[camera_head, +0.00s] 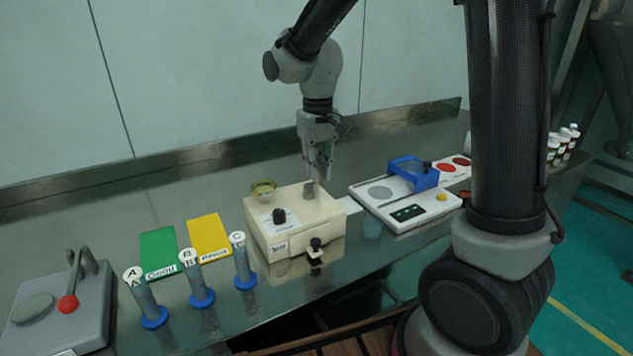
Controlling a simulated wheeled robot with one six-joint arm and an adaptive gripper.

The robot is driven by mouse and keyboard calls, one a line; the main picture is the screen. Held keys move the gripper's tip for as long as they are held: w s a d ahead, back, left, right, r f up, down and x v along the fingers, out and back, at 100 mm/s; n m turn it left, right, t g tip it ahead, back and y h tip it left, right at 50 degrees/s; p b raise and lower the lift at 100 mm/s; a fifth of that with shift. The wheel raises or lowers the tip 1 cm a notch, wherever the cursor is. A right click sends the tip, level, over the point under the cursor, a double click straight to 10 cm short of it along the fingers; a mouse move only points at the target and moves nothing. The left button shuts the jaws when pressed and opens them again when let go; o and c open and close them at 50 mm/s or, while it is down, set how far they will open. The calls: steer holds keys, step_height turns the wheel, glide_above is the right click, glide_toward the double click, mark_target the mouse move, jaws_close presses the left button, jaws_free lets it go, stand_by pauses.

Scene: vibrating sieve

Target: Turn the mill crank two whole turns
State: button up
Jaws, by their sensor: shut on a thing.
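The mill (300,221) is a cream box with a small label, standing on the metal bench in the middle of the head view. A brass bowl (263,188) sits at its back left corner, and a black knob (279,216) is on its top left. A grey upright piece (310,190), which looks like the crank's handle, stands at the top right. My gripper (321,180) points down at this piece with its fingers shut on it. The fingertips partly overlap it, and the crank's arm cannot be made out.
A white device with a blue frame (410,172) stands close to the right of the mill. A grey press with a red knob (68,304) is at far left.

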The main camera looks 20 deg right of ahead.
steer(key=shift+s, duration=0.15)
steer(key=shift+s+d, duration=0.3)
steer(key=shift+s, duration=0.6)
steer(key=shift+s, duration=0.2)
steer(key=shift+s+a+f, duration=0.1)
steer(key=shift+s+a, duration=0.05)
steer(key=shift+s, duration=0.45)
steer(key=shift+a, duration=0.1)
